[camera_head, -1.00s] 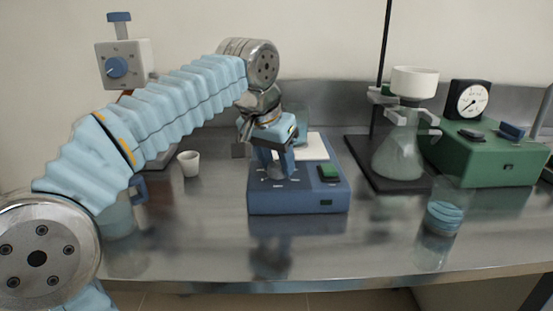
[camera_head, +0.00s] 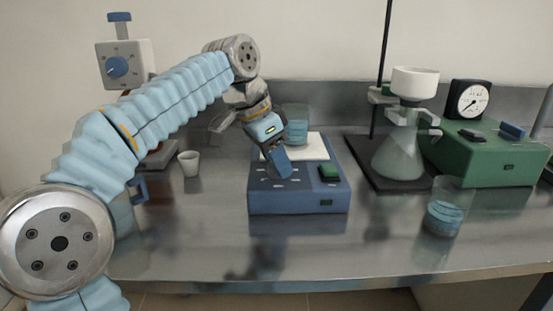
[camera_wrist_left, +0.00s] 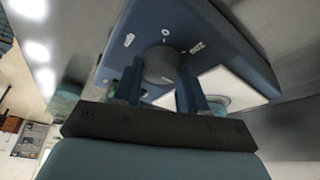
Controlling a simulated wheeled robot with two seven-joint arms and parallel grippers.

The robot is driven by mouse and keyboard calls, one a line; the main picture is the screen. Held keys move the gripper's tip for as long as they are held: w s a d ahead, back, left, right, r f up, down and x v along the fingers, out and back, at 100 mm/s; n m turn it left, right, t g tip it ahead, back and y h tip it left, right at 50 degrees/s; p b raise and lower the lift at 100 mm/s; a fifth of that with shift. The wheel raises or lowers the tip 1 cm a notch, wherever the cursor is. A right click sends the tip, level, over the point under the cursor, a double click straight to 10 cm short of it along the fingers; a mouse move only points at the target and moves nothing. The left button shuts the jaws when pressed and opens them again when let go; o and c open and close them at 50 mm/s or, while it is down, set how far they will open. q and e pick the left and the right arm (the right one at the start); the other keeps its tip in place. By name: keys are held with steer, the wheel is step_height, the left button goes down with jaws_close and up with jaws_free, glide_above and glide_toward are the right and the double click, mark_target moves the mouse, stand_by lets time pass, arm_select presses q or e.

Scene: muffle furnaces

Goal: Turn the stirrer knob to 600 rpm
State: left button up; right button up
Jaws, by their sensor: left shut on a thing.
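The stirrer (camera_head: 300,198) is a blue box on the steel bench with a white top plate (camera_head: 312,145) and a green switch (camera_head: 328,171). Its round grey knob (camera_wrist_left: 160,64) shows in the left wrist view, with white marks around it, between my two blue fingers. My left gripper (camera_head: 278,170) is shut on the knob; it also shows in the left wrist view (camera_wrist_left: 160,84). In the head view the fingers hide most of the knob. I cannot read the knob's setting. My right gripper is not in view.
A beaker of blue liquid (camera_head: 296,120) stands on the top plate, just behind my gripper. A white cup (camera_head: 189,163) is to the left. A flask with funnel (camera_head: 398,155), a green pump box (camera_head: 490,160) and another beaker (camera_head: 444,215) stand right. The front bench is clear.

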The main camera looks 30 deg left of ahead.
arm_select(q)
steer(key=m, duration=0.2)
steer(key=m+g+h, duration=0.1)
steer(key=m, duration=0.2)
steer(key=shift+w+a+m+h, duration=0.1)
steer(key=shift+m+h, duration=0.2)
steer(key=m+g, duration=0.1)
steer(key=m, duration=0.1)
steer(key=m+g, duration=0.1)
steer(key=m, duration=0.2)
steer(key=shift+m+g+h, duration=0.3)
steer(key=o, duration=1.1)
steer(key=shift+c, duration=0.2)
